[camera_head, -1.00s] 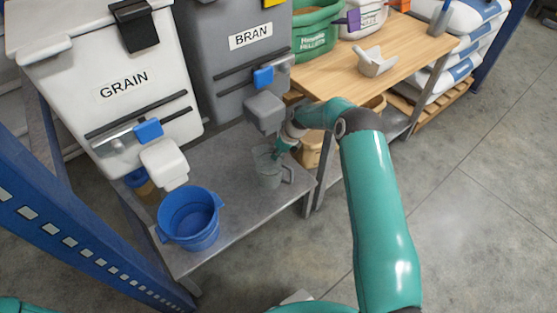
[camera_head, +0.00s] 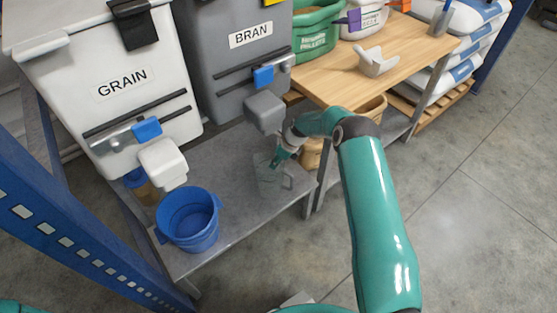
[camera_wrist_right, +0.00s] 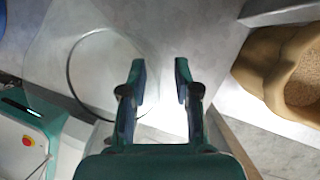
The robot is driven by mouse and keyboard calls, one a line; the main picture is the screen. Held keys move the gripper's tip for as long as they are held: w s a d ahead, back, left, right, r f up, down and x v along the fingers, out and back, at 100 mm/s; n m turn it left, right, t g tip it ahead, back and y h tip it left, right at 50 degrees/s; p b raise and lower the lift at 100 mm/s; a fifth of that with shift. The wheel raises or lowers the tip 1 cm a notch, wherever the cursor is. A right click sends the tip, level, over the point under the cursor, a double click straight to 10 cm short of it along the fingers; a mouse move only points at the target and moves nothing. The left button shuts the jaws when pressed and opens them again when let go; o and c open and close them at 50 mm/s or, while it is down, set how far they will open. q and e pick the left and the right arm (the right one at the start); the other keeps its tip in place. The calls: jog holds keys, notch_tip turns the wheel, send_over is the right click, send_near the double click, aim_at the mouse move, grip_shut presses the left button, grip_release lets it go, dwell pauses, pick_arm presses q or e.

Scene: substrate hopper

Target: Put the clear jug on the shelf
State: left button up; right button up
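The clear jug (camera_head: 270,184) stands on the grey metal shelf (camera_head: 228,160), below and to the right of the bran hopper's outlet, its handle toward the right. In the right wrist view, the see-through jug (camera_wrist_right: 55,60) fills the upper left, with a dark round rim line. My right gripper (camera_head: 277,162) is at the jug's upper part. In its wrist view, the right gripper's two fingers (camera_wrist_right: 160,75) are apart, with bare grey surface between the tips. The left finger overlaps the jug's edge; contact cannot be told. My left gripper is out of view.
A blue bucket (camera_head: 188,220) stands on the shelf at the left. The grain hopper (camera_head: 130,80) and bran hopper (camera_head: 235,70) hang over the shelf. A wooden bench (camera_head: 345,90) with a scoop (camera_head: 376,62) is at the right.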

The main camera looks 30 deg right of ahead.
jog(key=p+v, duration=0.2)
jog(key=v, duration=0.5)
jog(key=shift+r, duration=0.3)
jog(key=shift+s+d, duration=0.1)
